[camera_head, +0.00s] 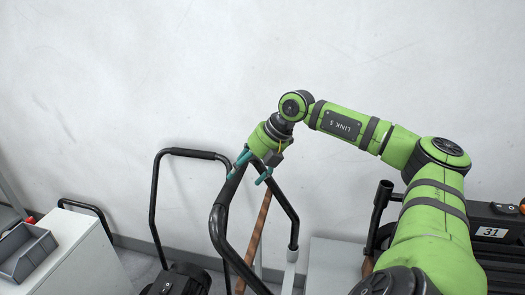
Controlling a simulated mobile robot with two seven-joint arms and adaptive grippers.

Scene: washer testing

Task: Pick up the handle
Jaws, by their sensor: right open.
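A black curved tube handle (218,222) stands near the middle of the head view, with one leg running down and the other side (292,220) bending down to the right. My right gripper (246,178) is at the top of this handle. Its two teal fingers are open and spread, one on each side of the upper bar as seen from here. I cannot tell whether they touch it. The gripper's body hides part of the top of the bar. My left gripper is not in view.
Another black tube handle (154,205) stands to the left, close to the wall. A white cabinet (88,262) with a grey bin (27,252) is at the lower left. A brown strip (257,235) slants behind the middle handle.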

